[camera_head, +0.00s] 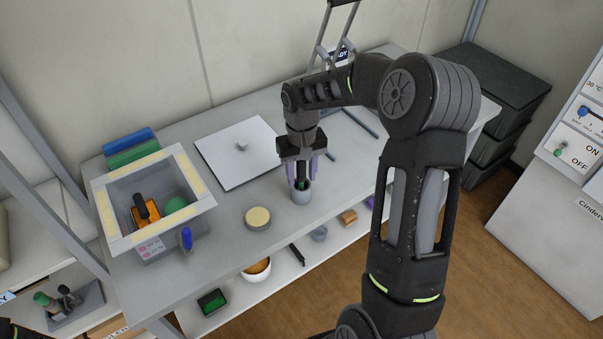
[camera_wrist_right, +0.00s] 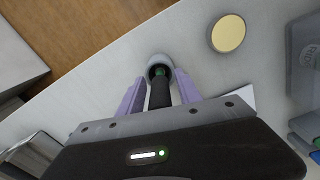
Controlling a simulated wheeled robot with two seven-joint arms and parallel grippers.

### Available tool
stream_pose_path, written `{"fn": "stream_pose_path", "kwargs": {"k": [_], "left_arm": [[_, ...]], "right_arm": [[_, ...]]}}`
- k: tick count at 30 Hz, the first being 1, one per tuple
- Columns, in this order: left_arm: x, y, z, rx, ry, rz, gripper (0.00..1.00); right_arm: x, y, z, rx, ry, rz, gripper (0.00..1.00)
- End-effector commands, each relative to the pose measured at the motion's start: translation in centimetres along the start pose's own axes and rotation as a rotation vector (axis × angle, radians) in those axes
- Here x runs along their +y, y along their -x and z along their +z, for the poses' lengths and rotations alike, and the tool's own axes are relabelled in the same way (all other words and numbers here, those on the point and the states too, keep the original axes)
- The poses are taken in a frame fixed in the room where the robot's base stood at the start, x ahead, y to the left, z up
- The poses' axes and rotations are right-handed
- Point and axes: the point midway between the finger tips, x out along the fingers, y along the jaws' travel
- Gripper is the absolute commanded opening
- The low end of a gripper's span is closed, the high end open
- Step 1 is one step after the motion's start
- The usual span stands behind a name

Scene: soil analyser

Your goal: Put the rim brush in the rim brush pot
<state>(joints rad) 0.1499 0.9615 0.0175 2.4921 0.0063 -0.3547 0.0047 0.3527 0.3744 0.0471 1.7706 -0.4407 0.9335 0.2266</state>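The rim brush (camera_head: 301,171) has a dark handle with a green part low down. It stands about upright with its lower end inside the mouth of the grey rim brush pot (camera_head: 301,196), near the table's front edge. In the right wrist view the brush handle (camera_wrist_right: 160,94) runs down into the round pot (camera_wrist_right: 158,61). My right gripper (camera_head: 304,178) points down over the pot, with its lilac fingers on both sides of the handle. Narrow gaps show between the fingers and the handle, so it looks open around it.
A round yellow-topped tin (camera_head: 257,218) is left of the pot. A white board (camera_head: 237,153) lies behind, and a grey bin (camera_head: 148,243) with yellow-marked rim stands left. A blue object (camera_head: 186,238) is by the bin. Small items sit on the lower shelf.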

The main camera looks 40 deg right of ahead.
Motion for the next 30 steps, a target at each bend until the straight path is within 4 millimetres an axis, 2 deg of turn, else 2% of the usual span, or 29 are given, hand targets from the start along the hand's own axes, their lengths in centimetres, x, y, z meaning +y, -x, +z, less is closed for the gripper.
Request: {"fn": "stream_pose_path", "kwargs": {"k": [8,14,17,27,30], "left_arm": [[0.0,0.1,0.0,0.000,0.000,0.000,0.78],[0.0,0.0,0.0,0.000,0.000,-0.001,0.78],[-0.1,-0.2,0.0,0.000,0.000,0.000,0.78],[-0.2,-0.8,-0.1,0.003,-0.002,0.003,0.78],[-0.2,-0.9,-0.1,0.003,-0.002,0.003,0.78]], "right_arm": [[0.0,0.1,0.0,0.000,0.000,0.000,0.43],[0.0,1.4,-0.1,0.003,0.000,0.001,0.43],[-0.1,2.9,-0.1,0.005,0.001,0.000,0.43],[0.0,9.8,-0.1,0.005,0.001,0.000,0.43],[0.0,11.2,-0.1,0.003,0.001,0.000,0.43]]}}
